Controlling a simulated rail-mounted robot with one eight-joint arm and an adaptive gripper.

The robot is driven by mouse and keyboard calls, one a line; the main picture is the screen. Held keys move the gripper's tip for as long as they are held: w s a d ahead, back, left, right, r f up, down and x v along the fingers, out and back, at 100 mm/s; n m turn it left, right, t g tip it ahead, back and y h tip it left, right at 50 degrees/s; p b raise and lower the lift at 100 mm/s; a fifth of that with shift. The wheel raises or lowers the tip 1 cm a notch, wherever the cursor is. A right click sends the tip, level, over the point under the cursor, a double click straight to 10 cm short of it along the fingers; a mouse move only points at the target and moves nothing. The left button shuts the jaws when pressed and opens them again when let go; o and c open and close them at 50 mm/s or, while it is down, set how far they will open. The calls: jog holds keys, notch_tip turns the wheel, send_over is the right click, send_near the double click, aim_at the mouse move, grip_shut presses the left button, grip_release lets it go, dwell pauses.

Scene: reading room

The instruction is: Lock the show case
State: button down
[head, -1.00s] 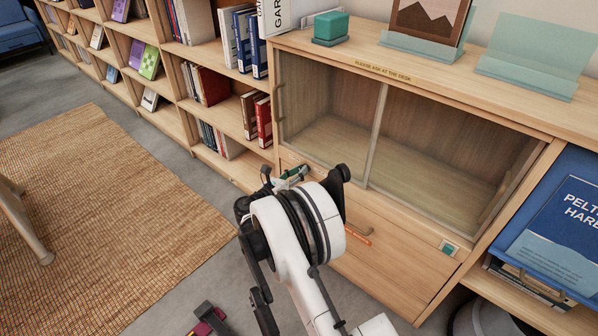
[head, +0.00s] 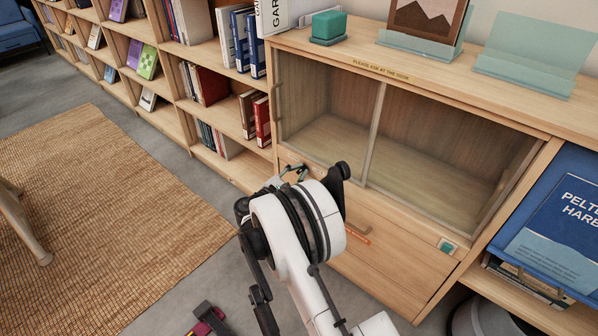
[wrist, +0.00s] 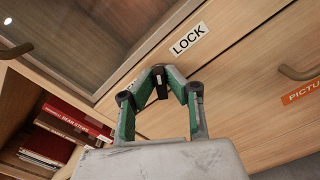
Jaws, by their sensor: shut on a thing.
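The show case (head: 520,133) is a wooden cabinet with two sliding glass panes, both looking closed, and an empty interior. A white LOCK label (wrist: 188,40) is on the wood below the glass in the wrist view. Beside it my gripper (wrist: 158,76), with green and grey fingers, is shut on a small black lock knob (wrist: 162,88). The fingers hide much of the knob, so its exact setting is unclear. In the head view my gripper (head: 293,173) is at the cabinet front below the left pane, partly hidden by my arm.
A drawer handle with an orange label (head: 357,238) is below the glass. Bookshelves with red books (head: 262,120) stand to the left. A teal box (head: 329,24) and clear stands are on top.

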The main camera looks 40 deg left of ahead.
jog(key=shift+m, duration=1.1)
jog(key=c, duration=1.8)
grip_release()
jog(key=shift+s, duration=0.1)
jog(key=s, duration=1.2)
jog(key=shift+a, duration=0.2)
jog(key=shift+w, duration=0.15)
